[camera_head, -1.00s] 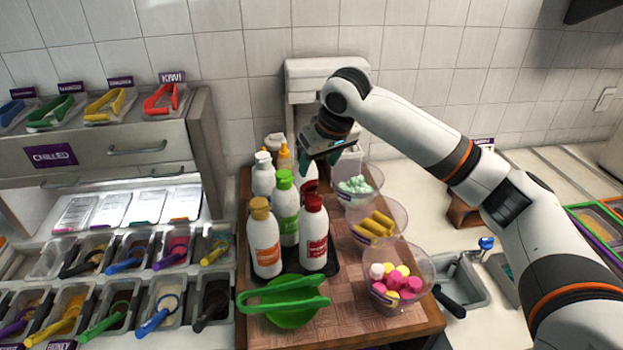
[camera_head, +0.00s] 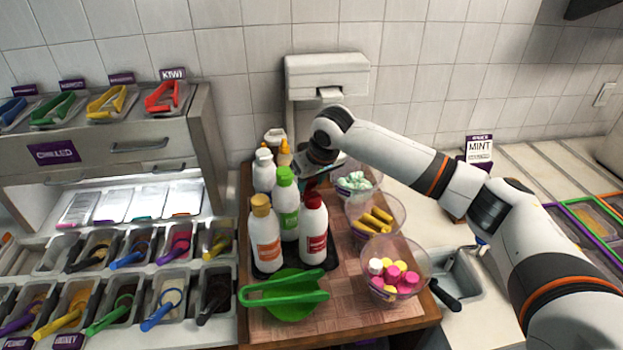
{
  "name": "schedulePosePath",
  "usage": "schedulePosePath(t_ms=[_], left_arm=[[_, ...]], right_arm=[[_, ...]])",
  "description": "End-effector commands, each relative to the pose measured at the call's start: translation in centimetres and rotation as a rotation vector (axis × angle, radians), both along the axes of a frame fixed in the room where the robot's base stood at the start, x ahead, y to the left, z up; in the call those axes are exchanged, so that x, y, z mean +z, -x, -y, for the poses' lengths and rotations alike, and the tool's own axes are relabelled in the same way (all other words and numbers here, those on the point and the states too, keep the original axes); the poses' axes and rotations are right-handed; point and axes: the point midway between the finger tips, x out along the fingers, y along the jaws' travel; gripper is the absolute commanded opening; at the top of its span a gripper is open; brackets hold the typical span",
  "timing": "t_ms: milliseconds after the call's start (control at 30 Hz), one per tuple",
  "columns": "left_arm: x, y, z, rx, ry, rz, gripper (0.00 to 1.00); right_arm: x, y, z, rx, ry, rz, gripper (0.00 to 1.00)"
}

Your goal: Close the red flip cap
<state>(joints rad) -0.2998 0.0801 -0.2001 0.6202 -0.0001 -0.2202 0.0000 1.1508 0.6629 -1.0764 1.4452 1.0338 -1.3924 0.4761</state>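A white bottle with a red label (camera_head: 314,240) stands at the front right of the bottle group. Its red cap (camera_head: 314,201) is on top, and I cannot tell whether its lid is fully down. My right gripper (camera_head: 311,178) is low behind this bottle, close to the back of the red cap. Its fingertips are mostly hidden by the bottles, so contact and opening are unclear. My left gripper is not in view.
A green-capped bottle (camera_head: 285,210) and an orange-capped bottle (camera_head: 264,240) stand close on the left. Topping bowls (camera_head: 419,262) line the right side. A green bowl (camera_head: 290,311) with green tongs (camera_head: 262,300) lies in front.

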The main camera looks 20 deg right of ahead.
Motion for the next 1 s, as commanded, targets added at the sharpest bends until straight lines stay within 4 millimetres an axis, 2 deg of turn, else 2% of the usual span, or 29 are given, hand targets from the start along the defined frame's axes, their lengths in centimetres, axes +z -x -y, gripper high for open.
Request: schedulePosePath(t_ms=[33, 100, 333, 567, 1000], left_arm=[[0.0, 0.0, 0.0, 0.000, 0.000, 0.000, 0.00], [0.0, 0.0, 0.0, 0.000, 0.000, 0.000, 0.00], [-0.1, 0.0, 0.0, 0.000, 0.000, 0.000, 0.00], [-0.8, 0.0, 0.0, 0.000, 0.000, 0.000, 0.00], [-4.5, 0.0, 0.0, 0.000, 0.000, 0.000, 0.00]], right_arm=[[0.0, 0.0, 0.0, 0.000, 0.000, 0.000, 0.28], [0.0, 0.0, 0.0, 0.000, 0.000, 0.001, 0.16], [-0.1, 0.1, 0.0, 0.001, -0.005, 0.021, 0.15], [-0.5, 0.7, 0.1, 0.001, -0.025, 0.125, 0.15], [-1.7, 2.0, 0.4, 0.001, -0.087, 0.440, 0.15]])
